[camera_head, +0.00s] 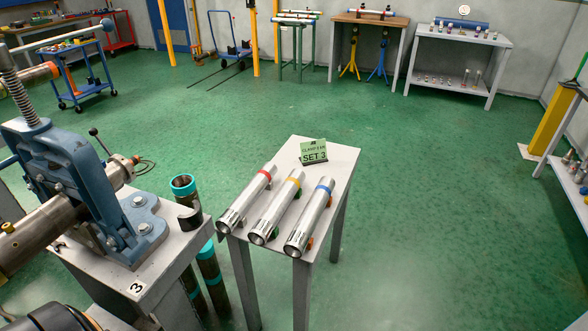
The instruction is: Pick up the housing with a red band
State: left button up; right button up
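Three silvery tube housings lie side by side on a small white table (325,158). The housing with a red band (248,197) is the leftmost, with its band near the far end. The housing with a yellow band (277,212) is in the middle. The housing with a blue band (310,222) is at the right. Their open near ends lie at the table's front edge. Neither of my grippers shows in this view.
A green sign reading SET 3 (314,152) stands behind the housings. A blue-grey pipe vise (75,180) stands on a bench at left, close to the table. Teal-ended pipes (183,184) stand between them.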

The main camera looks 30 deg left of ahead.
aim_at(227, 222)
jog(key=i+l, duration=0.1)
jog(key=i, duration=0.85)
jog(key=i+u, duration=0.2)
jog(key=u, duration=0.15)
jog(key=i+l+u, duration=0.15)
jog(key=u, duration=0.2)
jog(key=i+l+u, duration=0.15)
jog(key=u, duration=0.15)
